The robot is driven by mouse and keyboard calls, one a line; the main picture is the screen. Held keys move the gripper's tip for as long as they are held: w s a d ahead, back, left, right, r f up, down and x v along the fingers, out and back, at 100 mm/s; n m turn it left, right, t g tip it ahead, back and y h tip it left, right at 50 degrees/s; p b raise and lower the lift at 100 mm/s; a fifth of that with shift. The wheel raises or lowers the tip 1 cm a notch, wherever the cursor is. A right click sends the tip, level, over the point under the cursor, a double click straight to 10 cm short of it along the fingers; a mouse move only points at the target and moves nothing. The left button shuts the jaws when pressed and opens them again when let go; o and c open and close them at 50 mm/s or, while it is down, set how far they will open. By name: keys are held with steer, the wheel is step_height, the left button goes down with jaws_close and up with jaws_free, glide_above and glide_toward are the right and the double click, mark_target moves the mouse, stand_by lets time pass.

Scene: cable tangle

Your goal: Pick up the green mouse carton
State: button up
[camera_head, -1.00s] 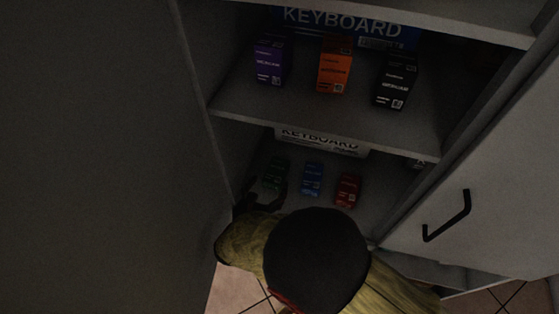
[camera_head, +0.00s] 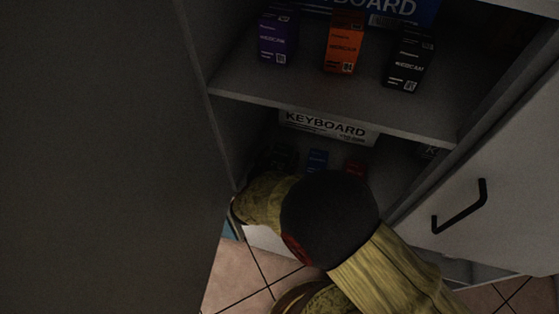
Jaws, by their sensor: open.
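My gripper (camera_head: 277,160) is a dark shape at the left of the lower shelf, at the end of my yellow arm. It is open. The green mouse carton does not show clearly now; the dark gripper covers the spot at the left end of the row where it stood a second ago. I cannot tell whether the fingers are around it or touching it. To the right, a blue carton (camera_head: 317,158) and a red carton (camera_head: 355,167) show only their tops above my arm.
A white keyboard box (camera_head: 325,128) lies behind the row. The upper shelf (camera_head: 330,110) holds purple (camera_head: 276,38), orange (camera_head: 342,50) and black (camera_head: 409,62) webcam cartons. The cabinet's side wall is close left of my gripper. An open door with a black handle (camera_head: 460,207) is at right.

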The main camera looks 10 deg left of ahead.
steer(key=shift+c, duration=0.5)
steer(key=c, duration=1.1)
steer(key=shift+r, duration=0.15)
steer(key=shift+c, duration=0.4)
